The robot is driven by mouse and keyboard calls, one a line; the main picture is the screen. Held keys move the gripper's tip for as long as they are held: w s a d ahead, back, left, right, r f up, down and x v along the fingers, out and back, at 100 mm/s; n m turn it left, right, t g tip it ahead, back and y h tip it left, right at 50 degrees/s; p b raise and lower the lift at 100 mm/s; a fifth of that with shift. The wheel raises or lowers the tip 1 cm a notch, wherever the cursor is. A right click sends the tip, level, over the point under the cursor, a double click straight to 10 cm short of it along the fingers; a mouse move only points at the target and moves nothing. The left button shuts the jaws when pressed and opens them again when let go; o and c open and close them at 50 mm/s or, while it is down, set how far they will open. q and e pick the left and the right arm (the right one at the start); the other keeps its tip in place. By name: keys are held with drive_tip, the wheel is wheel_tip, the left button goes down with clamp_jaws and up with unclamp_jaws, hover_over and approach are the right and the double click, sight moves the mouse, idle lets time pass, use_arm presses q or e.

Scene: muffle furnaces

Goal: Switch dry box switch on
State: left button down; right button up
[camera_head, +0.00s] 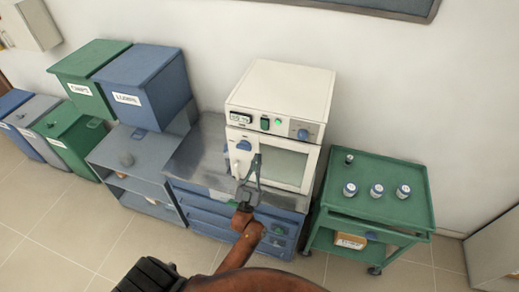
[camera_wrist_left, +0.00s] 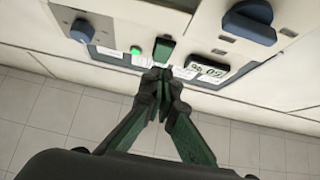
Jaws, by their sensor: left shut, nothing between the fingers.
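The dry box (camera_head: 285,85) is a cream box with a windowed door, standing on a metal-topped bench. Its front panel has a display (camera_head: 241,118), a green switch (camera_head: 265,124), a lit green lamp (camera_head: 278,122) and a blue knob (camera_head: 303,134). My left gripper (camera_head: 256,158) is shut and empty in front of the door, below the panel. In the left wrist view its closed fingertips (camera_wrist_left: 161,76) are close to the green switch (camera_wrist_left: 163,49), with the display (camera_wrist_left: 207,70) beside them. I cannot tell whether they touch the panel. My right gripper is not in view.
A green cart (camera_head: 375,220) with several small jars stands right of the bench (camera_head: 200,165). Grey shelves (camera_head: 115,155) and blue and green bins (camera_head: 145,85) are at the left. A blue door handle (camera_head: 243,145) sits near the left gripper. Open floor lies in front.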

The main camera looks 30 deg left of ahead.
use_arm(q)
drive_tip(key=b+v, duration=0.1)
drive_tip(key=v, duration=0.3)
drive_tip(key=shift+w+a+f, duration=0.15)
drive_tip(key=shift+f, duration=0.15)
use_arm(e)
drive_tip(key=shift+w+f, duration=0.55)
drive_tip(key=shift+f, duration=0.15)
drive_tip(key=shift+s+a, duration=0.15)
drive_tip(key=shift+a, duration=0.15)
